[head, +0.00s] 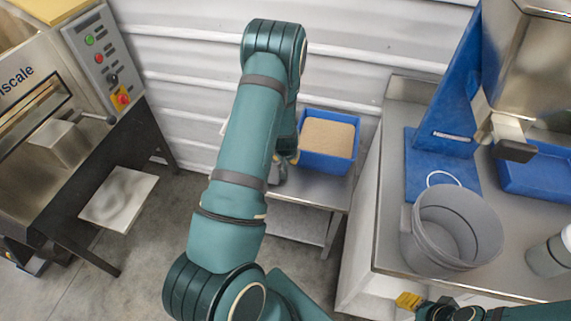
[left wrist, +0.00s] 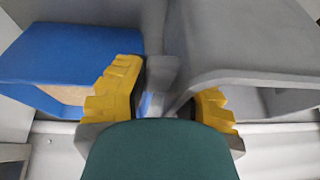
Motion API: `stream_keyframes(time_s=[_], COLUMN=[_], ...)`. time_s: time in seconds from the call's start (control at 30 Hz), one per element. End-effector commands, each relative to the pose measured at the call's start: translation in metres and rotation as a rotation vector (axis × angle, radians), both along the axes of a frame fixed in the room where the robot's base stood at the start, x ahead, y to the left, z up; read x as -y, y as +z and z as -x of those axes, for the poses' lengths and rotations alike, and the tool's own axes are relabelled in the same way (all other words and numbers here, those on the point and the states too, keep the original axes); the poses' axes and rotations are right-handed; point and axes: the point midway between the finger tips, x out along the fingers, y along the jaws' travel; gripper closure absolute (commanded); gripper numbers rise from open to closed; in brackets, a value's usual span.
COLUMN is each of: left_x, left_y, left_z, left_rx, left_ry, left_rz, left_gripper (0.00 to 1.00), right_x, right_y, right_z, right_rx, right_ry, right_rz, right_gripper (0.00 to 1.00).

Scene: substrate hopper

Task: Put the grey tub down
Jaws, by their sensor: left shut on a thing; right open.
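My left gripper (left wrist: 165,95) is shut on a grey piece of what looks like the grey tub (left wrist: 250,60), which fills the upper right of the left wrist view. In the head view my left arm hides nearly all of the tub. There my left gripper (head: 284,165) is low over the small steel table (head: 302,190), just left of the blue bin (head: 334,164). I cannot tell whether the tub touches the table. My right gripper (head: 420,304) is open at the bottom right, near the counter's front edge.
The blue bin of tan material also shows in the left wrist view (left wrist: 60,52). A grey bucket (head: 425,238) stands on the steel counter (head: 400,115) at right, by a blue stand (head: 440,125). A machine with buttons (head: 98,55) is at left. The table's front part is bare.

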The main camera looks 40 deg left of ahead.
Motion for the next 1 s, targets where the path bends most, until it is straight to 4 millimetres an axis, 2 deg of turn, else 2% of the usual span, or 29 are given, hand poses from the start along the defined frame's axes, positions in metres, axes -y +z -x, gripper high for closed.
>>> stream_keyframes(time_s=[0.1, 0.2, 0.53, 0.57, 0.6, 0.63, 1.0], left_x=[0.004, 0.007, 0.008, 0.008, 0.008, 0.008, 0.008], left_y=[-0.02, -0.032, -0.033, -0.034, -0.033, -0.033, -0.03], left_z=[0.002, 0.003, 0.004, 0.004, 0.004, 0.004, 0.004], left_rx=[-0.002, -0.001, 0.0, -0.001, -0.001, -0.002, -0.001], left_ry=[0.0, 0.0, 0.0, 0.001, 0.001, 0.001, 0.0], left_rz=[0.001, 0.0, -0.001, 0.001, 0.001, 0.0, 0.001], left_gripper=[1.0, 1.0, 1.0, 0.67, 0.53, 0.49, 0.49], right_x=[0.0, 0.0, 0.0, 0.0, 0.0, 0.0, 0.0], right_y=[-0.014, -0.022, -0.021, -0.022, -0.021, -0.021, -0.019], right_z=[0.001, -0.001, -0.002, -0.002, -0.002, -0.002, -0.002], right_rx=[-0.002, 0.003, 0.004, 0.004, 0.004, 0.004, 0.003], right_ry=[0.002, 0.001, 0.0, 0.0, 0.0, 0.0, 0.001], right_rz=[0.0, 0.001, 0.001, 0.001, 0.001, 0.001, 0.001], right_gripper=[0.53, 0.53, 0.53, 0.53, 0.53, 0.53, 0.53])
